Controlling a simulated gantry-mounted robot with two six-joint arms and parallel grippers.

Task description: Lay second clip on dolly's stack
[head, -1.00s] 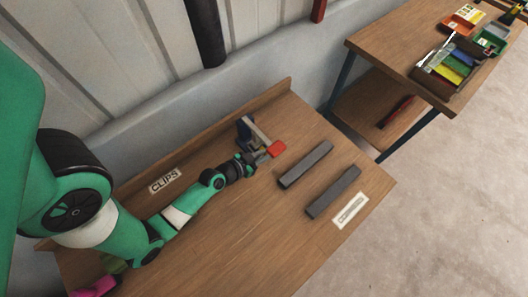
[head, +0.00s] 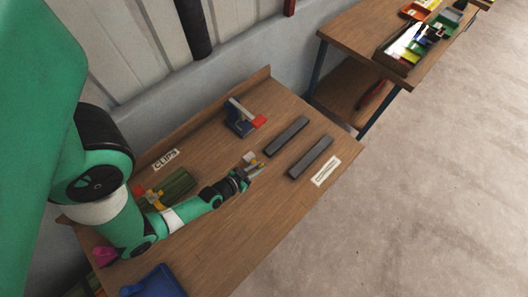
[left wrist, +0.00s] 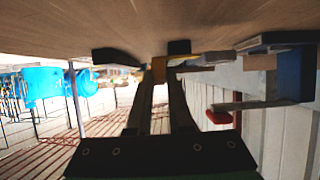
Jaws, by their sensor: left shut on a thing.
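My left gripper (head: 256,169) is low over the wooden table (head: 225,222), left of two dark bars. It is shut on a small yellow piece (left wrist: 160,69), which shows between the fingertips in the left wrist view; I cannot tell its full shape or whether it is the second clip. A pale bit with yellow (head: 248,158) shows by the fingers in the head view. A blue block with a pale bar and red end (head: 241,118) stands apart behind the gripper; it also shows in the left wrist view (left wrist: 294,76). I cannot make out the dolly. My right gripper is not in view.
The CLIPS label (head: 166,159) lies near the back edge, with a green ribbed thing (head: 178,184) nearby. Two dark bars (head: 287,135) (head: 311,157) lie right. A blue tray (head: 158,283) is at the front left. A second table (head: 345,35) stands at top right.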

